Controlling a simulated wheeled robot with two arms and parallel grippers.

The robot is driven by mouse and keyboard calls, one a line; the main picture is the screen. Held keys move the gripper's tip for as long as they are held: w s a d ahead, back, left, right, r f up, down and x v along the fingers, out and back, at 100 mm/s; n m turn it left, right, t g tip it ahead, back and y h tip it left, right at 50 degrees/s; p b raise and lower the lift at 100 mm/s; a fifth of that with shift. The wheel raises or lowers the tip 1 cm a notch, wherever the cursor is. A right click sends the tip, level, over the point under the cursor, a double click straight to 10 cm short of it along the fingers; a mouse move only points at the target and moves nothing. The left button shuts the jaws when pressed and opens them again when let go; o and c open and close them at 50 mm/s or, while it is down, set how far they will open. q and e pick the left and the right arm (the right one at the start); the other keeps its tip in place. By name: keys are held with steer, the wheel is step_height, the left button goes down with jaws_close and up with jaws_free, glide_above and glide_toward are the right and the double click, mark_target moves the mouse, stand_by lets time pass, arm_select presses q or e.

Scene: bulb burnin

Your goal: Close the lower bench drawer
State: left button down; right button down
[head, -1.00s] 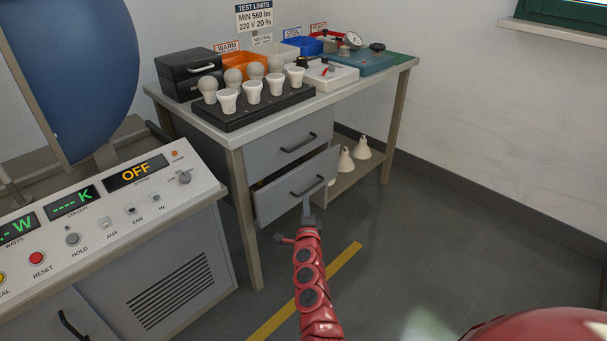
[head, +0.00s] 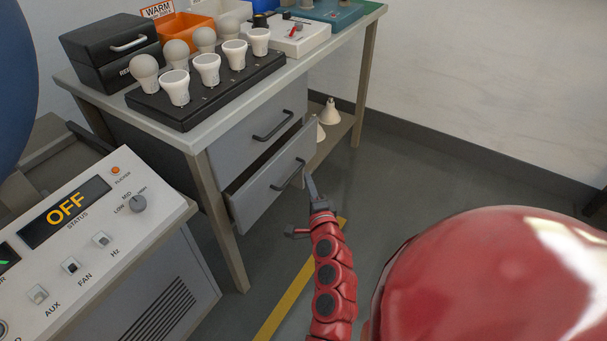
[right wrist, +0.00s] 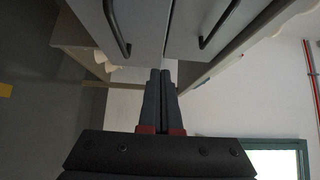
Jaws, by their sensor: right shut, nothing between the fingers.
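The lower bench drawer (head: 256,205) is grey with a dark bar handle (head: 288,174). It stands partly pulled out, with a dark gap along its top edge. My right gripper (head: 307,173) is shut and empty, with its tips close to the right end of that handle; I cannot tell if they touch. In the right wrist view the shut fingers (right wrist: 161,73) point toward the drawer fronts, and the lower drawer's handle (right wrist: 117,28) is at the upper left. My left gripper is not in view.
The upper drawer (head: 247,128) is shut. The benchtop holds a black bulb rack (head: 195,115) with several bulbs, a black box (head: 110,45) and an orange bin (head: 185,28). A control console (head: 80,245) stands at the left. Floor right of the bench is clear.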

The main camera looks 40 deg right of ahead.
mark_target(279, 158)
steer(key=w, duration=0.3)
steer(key=w+b, duration=0.1)
steer(key=w, duration=0.3)
steer(key=w+d, duration=0.1)
steer(key=w, duration=0.2)
steer(key=shift+w+d, duration=0.1)
steer(key=shift+w, duration=0.1)
steer(key=w, duration=0.1)
steer(key=w+a, duration=0.1)
steer(key=w+p, duration=0.1)
steer(key=w, duration=0.1)
steer(key=shift+w+a+r, duration=0.1)
steer(key=shift+a, duration=0.3)
